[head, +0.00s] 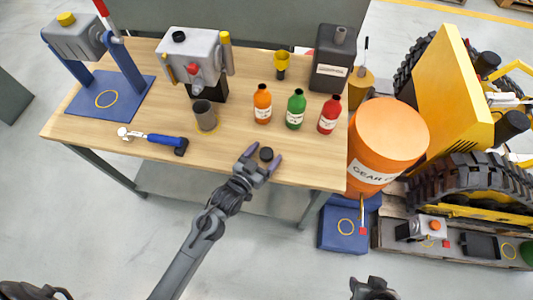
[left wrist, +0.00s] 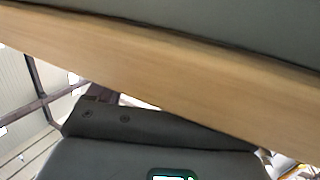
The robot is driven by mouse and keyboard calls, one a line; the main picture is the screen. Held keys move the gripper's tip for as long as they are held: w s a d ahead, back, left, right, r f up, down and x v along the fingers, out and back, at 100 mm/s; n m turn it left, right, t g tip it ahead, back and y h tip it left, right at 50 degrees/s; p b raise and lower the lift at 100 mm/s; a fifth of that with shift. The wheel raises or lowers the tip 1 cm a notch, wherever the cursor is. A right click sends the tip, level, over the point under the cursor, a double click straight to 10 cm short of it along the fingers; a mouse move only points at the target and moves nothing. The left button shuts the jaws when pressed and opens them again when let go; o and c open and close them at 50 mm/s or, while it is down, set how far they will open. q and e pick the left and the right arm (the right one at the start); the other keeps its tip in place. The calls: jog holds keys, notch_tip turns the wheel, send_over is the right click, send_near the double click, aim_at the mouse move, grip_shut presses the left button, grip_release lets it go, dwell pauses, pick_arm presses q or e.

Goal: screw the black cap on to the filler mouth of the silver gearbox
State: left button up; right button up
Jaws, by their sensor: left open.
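The black cap (head: 266,153) lies near the front edge of the workbench, between the two fingertips of my left gripper (head: 263,162). The fingers are spread; I cannot tell whether either touches the cap. The silver gearbox (head: 199,48) stands on a black block at the back of the bench, left of centre. A dark round opening, seemingly its filler mouth (head: 178,36), shows on its top. My right gripper (head: 373,289) is partly in view at the bottom edge, far from the bench objects. The left wrist view shows the bench edge (left wrist: 160,70) and dark close surfaces, no clear cap.
Orange (head: 262,106), green (head: 296,112) and red (head: 328,117) bottles stand right of centre on the bench. An orange drum (head: 388,135) stands beside the bench. Bare wood surrounds the cap.

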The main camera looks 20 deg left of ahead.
pick_arm(q)
jog(key=shift+w+d, duration=0.1)
jog(key=shift+w, duration=0.5)
jog(key=shift+f, duration=0.1)
jog(key=c, duration=1)
